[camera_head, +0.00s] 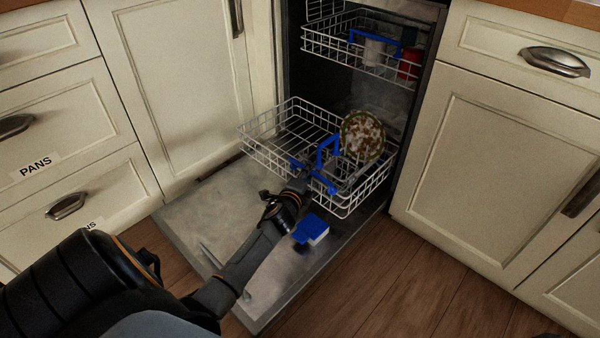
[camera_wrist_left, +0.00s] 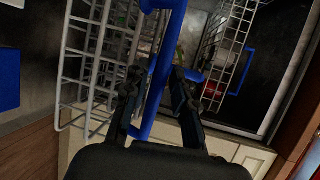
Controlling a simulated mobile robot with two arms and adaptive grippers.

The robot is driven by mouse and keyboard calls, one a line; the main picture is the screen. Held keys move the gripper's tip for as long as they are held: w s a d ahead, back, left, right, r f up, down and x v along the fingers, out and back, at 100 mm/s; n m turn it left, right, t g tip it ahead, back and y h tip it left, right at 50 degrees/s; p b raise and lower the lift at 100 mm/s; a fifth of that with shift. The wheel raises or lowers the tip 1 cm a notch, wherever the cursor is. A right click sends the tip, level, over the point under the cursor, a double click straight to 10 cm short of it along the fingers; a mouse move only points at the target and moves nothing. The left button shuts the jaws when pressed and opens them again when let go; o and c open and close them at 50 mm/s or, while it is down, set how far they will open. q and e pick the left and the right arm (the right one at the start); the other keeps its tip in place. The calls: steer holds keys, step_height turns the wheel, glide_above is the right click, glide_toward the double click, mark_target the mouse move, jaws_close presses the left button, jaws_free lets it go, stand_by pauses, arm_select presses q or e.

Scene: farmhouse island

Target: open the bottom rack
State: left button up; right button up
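The bottom rack (camera_head: 262,150) is a white wire basket, standing partly out of the dishwasher over its lowered door. It has blue handle parts (camera_head: 328,150) at its front. My left gripper (camera_head: 301,176) is at the front of the rack, by the blue handle. In the left wrist view, the blue handle bar (camera_wrist_left: 166,50) crosses between the two fingers of my left gripper (camera_wrist_left: 158,75), with a finger on each side. I cannot tell whether the fingers press on it. The rack's white wires (camera_wrist_left: 85,70) show at the left there. My right gripper is not in view.
A patterned plate (camera_head: 362,136) stands in the bottom rack. The upper rack (camera_head: 335,45) holds a light cup and a red cup (camera_head: 410,65). Cabinets flank the opening; wooden floor (camera_head: 420,285) lies clear at right.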

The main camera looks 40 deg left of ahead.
arm_select(q)
steer(key=v, duration=1)
steer(key=shift+s, duration=0.1)
